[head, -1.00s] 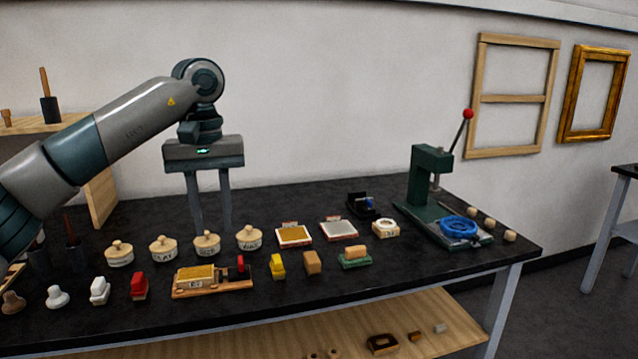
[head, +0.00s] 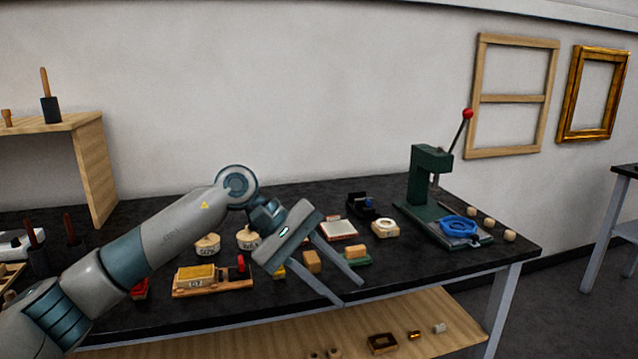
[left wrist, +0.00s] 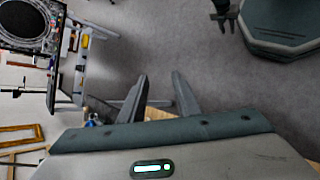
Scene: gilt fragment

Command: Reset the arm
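My left arm comes in from the left in the head view, low across the front of the black workbench (head: 430,271). Its gripper (head: 352,294) points down and to the right, near the bench's front edge. The two fingers are spread apart with nothing between them. In the left wrist view the same gripper (left wrist: 160,92) shows its fingers apart over grey floor.
A green press (head: 430,180) with a blue ring (head: 458,226) stands at the bench's right end. Lidded pots, a wooden block (head: 312,261) and a red-and-yellow stamp set (head: 200,280) lie near my arm. A lower wooden shelf (head: 440,312) holds small parts. Frames hang on the wall.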

